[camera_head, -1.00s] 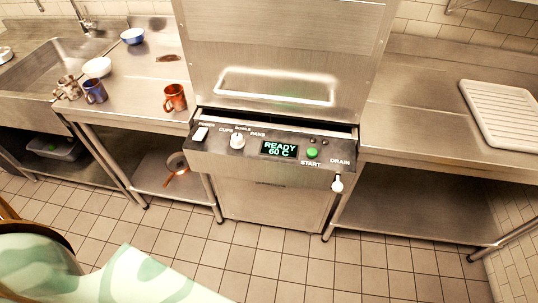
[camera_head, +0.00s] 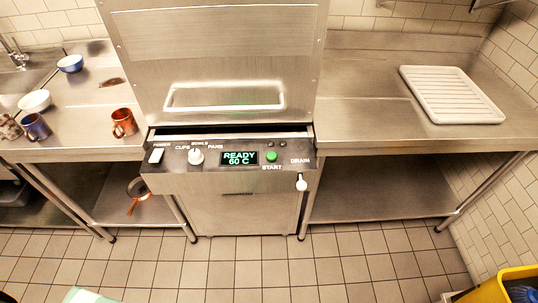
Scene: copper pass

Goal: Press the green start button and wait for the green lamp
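The green start button (camera_head: 271,156) sits on the dark control panel (camera_head: 215,183) of the steel dishwasher (camera_head: 215,60), above the word START. The display (camera_head: 239,158) left of it reads READY 60 C. Two small lamps (camera_head: 276,144) above the button look dark; I see no green lamp lit. A white power switch (camera_head: 156,155), a white dial (camera_head: 196,157) and a white drain lever (camera_head: 301,182) are on the same panel. The hood with its bar handle (camera_head: 224,98) stands above the panel. Neither of my grippers is in view.
A copper mug (camera_head: 124,123), a blue mug (camera_head: 35,127) and bowls stand on the left counter. A pan (camera_head: 138,187) is on the shelf below. A white rack (camera_head: 451,95) lies on the right counter. A yellow container (camera_head: 502,287) is at the bottom right. Floor before the machine is clear.

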